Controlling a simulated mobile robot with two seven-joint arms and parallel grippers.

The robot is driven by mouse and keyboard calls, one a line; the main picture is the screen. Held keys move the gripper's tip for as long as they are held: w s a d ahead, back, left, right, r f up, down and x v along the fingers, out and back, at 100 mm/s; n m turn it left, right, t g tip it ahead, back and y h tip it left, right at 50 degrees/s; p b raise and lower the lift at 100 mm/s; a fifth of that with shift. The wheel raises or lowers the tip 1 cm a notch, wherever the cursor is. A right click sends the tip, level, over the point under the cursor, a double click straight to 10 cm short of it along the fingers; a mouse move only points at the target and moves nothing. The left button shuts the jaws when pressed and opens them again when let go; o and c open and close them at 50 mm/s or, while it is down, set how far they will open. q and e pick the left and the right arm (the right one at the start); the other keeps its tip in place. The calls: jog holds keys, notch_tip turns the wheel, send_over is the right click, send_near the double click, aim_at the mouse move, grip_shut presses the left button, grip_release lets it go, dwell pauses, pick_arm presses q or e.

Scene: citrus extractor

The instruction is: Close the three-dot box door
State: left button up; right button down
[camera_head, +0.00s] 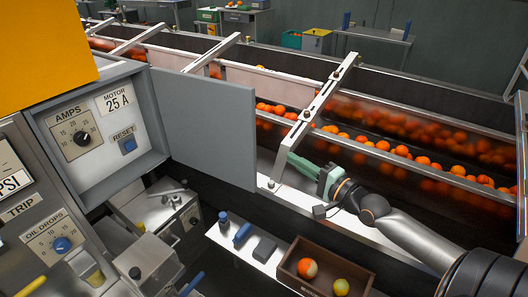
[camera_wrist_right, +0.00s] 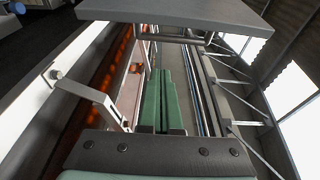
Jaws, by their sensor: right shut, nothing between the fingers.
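The grey box door (camera_head: 205,125) stands wide open in the head view, swung out to the right of its box. The box (camera_head: 95,125) holds an AMPS dial, a MOTOR 25 A label and a blue RESET button. No three-dot mark shows on the door face I see. My right gripper (camera_head: 291,159) is to the right of the door's free edge, apart from it, with its green fingers pointing left. The fingers are shut and empty, as also seen in the right wrist view (camera_wrist_right: 160,75). A grey panel (camera_wrist_right: 170,12) at the top there may be the door. My left gripper is not in view.
A slotted metal bracket (camera_head: 310,112) crosses the conveyor rail close to my right gripper. Oranges (camera_head: 400,151) lie along the conveyor behind. Below are a brown tray (camera_head: 300,285) with two fruits and a ledge (camera_head: 235,255) with small tools. A control panel (camera_head: 45,215) is at lower left.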

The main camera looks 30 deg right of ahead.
jog(key=w+a, duration=0.1)
jog(key=w, duration=0.8)
pick_arm(q)
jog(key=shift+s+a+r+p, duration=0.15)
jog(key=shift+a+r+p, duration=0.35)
jog(key=shift+p, duration=0.3)
pick_arm(e)
jog(key=s+a, duration=0.1)
jog(key=a, duration=0.1)
jog(key=s+a, duration=0.1)
jog(key=shift+s+a, duration=0.1)
jog(key=shift+a, duration=0.3)
jog(key=shift+a, duration=0.1)
